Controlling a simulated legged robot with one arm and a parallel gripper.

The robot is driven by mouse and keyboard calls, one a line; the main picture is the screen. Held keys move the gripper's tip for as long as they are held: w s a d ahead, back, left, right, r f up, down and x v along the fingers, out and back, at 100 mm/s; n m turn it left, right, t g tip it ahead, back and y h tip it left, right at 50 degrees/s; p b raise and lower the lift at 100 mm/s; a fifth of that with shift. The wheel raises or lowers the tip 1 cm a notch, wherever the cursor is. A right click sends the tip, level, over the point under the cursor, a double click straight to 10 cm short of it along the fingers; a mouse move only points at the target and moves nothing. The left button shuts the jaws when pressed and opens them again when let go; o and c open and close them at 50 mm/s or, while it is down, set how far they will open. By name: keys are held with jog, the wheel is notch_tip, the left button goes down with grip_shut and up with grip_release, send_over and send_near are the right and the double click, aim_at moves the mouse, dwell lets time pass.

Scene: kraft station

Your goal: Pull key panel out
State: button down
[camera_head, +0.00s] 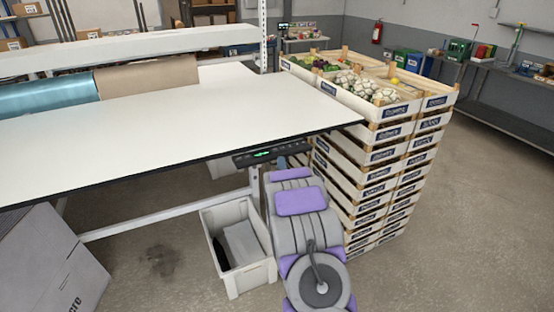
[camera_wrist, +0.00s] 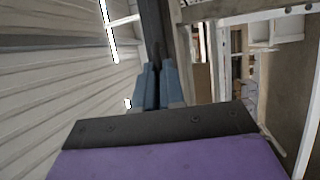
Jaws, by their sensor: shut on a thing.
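The key panel (camera_head: 270,153) is a black, narrow unit with a small green lit display. It sits under the front edge of the white table (camera_head: 200,120), near its right corner. In the wrist view, my gripper (camera_wrist: 159,75) has its two blue-grey fingers closed on a dark bar, which looks like the key panel (camera_wrist: 155,35) seen along its length.
A tall stack of labelled crates (camera_head: 378,178) stands right of my arm, close to the table corner. A grey bin (camera_head: 268,270) is on the floor left of my arm, and a large box (camera_head: 52,262) lies further left. Open floor lies right of the crates.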

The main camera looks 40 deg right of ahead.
jog(key=shift+s+a+f, duration=0.15)
jog(key=shift+s, duration=0.25)
jog(key=shift+s+a+f, duration=0.1)
jog(key=shift+s+f, duration=0.05)
jog(key=shift+s, duration=0.25)
jog(key=c, duration=1.4)
grip_release()
jog(key=shift+w, duration=0.15)
jog(key=shift+o, duration=0.7)
jog(key=shift+r, duration=0.1)
